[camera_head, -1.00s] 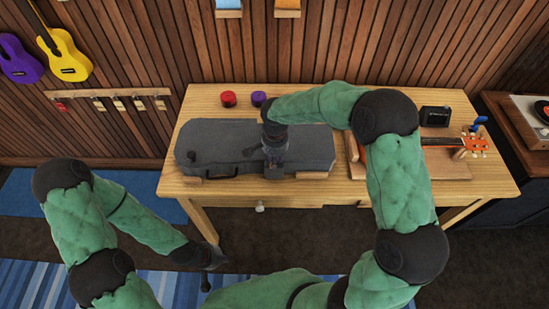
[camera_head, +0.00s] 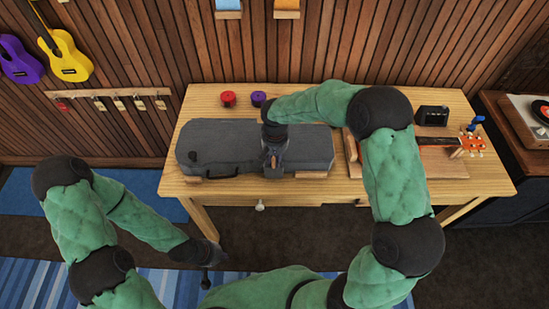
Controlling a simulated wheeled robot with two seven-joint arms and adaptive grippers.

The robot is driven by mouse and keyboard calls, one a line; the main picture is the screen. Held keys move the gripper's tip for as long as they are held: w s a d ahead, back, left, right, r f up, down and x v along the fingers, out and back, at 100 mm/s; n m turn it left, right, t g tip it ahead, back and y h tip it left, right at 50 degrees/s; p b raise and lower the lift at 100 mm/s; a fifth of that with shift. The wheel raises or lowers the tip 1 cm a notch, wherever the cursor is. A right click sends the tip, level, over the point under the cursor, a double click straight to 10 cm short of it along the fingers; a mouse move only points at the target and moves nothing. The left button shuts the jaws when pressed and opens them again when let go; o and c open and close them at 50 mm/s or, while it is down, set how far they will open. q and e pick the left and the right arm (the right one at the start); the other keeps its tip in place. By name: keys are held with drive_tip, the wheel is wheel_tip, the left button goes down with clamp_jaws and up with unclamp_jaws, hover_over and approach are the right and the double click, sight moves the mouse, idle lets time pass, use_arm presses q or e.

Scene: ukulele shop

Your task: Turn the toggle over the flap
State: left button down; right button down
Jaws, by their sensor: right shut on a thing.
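A dark grey ukulele case (camera_head: 235,146) lies closed on wooden blocks on the wooden table (camera_head: 190,114), its handle at the front. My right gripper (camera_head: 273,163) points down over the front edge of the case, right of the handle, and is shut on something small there. The toggle and flap are hidden by the gripper or too small to make out; the thing held may be the toggle. My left gripper (camera_head: 207,270) hangs low at the left, in front of the table and away from the case. Its fingers are too small and dark to read.
A red round tin (camera_head: 228,98) and a purple one (camera_head: 259,98) stand behind the case. An orange-headed ukulele (camera_head: 472,143) lies at the table's right, near a small black device (camera_head: 433,116). A record player (camera_head: 528,118) stands further right. The table's left front corner is clear.

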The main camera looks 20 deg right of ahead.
drive_tip(key=shift+s+d, duration=0.1)
drive_tip(key=c, duration=1)
unclamp_jaws()
drive_tip(key=shift+r, duration=0.1)
drive_tip(key=shift+r, duration=0.3)
wheel_tip(320, 180, up, 11)
drive_tip(key=shift+r, duration=0.1)
